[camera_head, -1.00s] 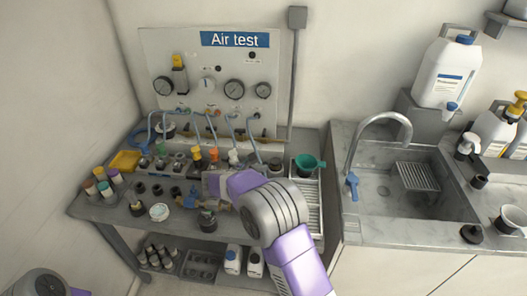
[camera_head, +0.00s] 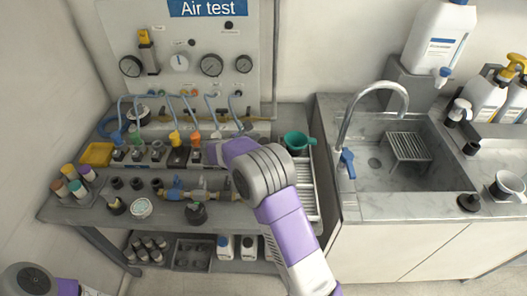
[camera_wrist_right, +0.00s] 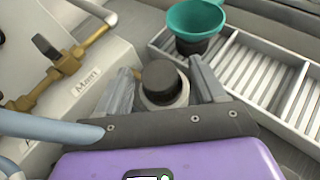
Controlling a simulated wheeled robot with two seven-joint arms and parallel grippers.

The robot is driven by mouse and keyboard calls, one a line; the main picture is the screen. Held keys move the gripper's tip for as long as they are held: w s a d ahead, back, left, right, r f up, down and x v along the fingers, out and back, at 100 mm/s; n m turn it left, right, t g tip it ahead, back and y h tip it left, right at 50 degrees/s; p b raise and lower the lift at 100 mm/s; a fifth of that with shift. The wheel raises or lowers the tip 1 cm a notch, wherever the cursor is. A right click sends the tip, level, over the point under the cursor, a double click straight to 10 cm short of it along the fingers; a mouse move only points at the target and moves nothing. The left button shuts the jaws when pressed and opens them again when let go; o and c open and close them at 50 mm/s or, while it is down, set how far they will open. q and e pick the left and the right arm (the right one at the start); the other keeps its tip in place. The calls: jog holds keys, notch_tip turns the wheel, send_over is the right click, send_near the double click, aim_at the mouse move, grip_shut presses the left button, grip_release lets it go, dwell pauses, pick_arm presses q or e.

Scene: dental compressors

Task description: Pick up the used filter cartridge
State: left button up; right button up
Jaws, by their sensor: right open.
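In the right wrist view, a dark-capped round thing with a pale ring below the cap (camera_wrist_right: 162,82) stands upright between the fingers of my right gripper (camera_wrist_right: 160,76). It may be the used filter cartridge; no label shows to confirm that. The fingers are open, one on each side, with small gaps to it. In the head view my right gripper (camera_head: 213,152) is over the back of the workbench, right of the row of fittings, and my arm hides that thing. Of my left arm only a link shows at the lower left corner; its gripper is out of frame.
A green funnel (camera_head: 297,142) stands by a white slatted rack (camera_head: 306,190), close to the right gripper. The air test panel (camera_head: 190,50) with gauges and blue hoses rises behind. A brass-and-blue valve assembly (camera_head: 198,194) lies in front. The sink (camera_head: 385,175) is on the right.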

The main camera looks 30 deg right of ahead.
jog(key=shift+a, duration=0.1)
jog(key=shift+c, duration=0.4)
jog(key=c, duration=1.1)
jog(key=shift+o, duration=0.2)
jog(key=shift+r, duration=0.1)
